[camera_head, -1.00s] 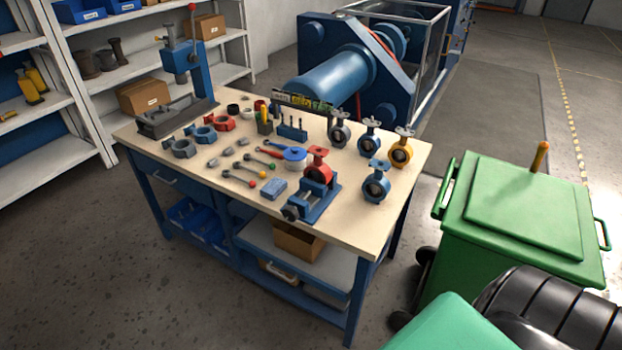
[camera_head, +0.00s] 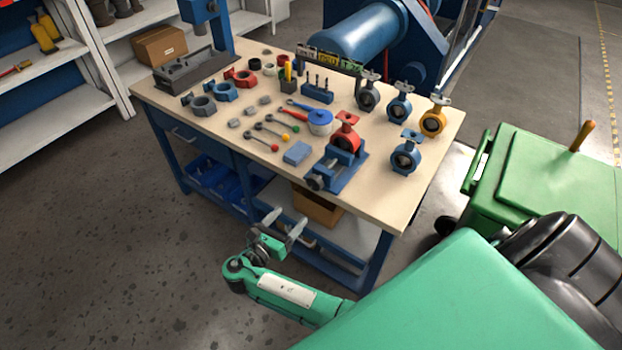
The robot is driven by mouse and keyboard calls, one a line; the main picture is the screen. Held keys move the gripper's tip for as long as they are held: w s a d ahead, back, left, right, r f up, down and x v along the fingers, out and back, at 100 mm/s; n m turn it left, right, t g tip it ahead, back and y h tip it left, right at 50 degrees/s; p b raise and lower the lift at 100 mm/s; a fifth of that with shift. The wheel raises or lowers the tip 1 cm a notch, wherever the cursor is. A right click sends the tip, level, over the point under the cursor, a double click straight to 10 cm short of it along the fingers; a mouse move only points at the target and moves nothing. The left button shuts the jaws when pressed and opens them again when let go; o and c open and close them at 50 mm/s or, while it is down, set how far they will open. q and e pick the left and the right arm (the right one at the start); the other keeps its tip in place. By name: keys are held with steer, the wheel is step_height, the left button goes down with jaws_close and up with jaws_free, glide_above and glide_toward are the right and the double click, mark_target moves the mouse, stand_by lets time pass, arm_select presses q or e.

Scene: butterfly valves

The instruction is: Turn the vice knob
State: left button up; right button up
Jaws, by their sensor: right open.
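The blue vice (camera_head: 345,178) sits at the near right part of the workbench. It holds a red butterfly valve (camera_head: 345,138) upright between its jaws. The vice knob (camera_head: 316,183) is dark and round, on the vice's front-left end near the bench's front edge. My right gripper (camera_head: 289,217) is open and empty. It is in front of the bench and lower in the picture than the knob, with its fingers pointing up toward the bench. It is apart from the vice. My left gripper is not in view.
The wooden workbench (camera_head: 385,208) also carries several loose valves, ball-ended tools, a blue block (camera_head: 297,153) and a press. A green bin (camera_head: 545,180) stands to the right. Shelves stand at the back left. The floor at the front left is clear.

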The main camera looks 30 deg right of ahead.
mark_target(312, 186)
steer(key=shift+h, duration=0.4)
steer(key=x, duration=0.4)
steer(key=r+p+x, duration=0.1)
steer(key=x, duration=0.3)
steer(key=r+p+x, duration=0.1)
steer(key=x, duration=0.3)
steer(key=shift+r, duration=0.25)
steer(key=shift+x, duration=0.8)
steer(key=shift+f, duration=0.1)
steer(key=shift+c, duration=0.5)
steer(key=c, duration=0.9)
steer(key=shift+m, duration=0.6)
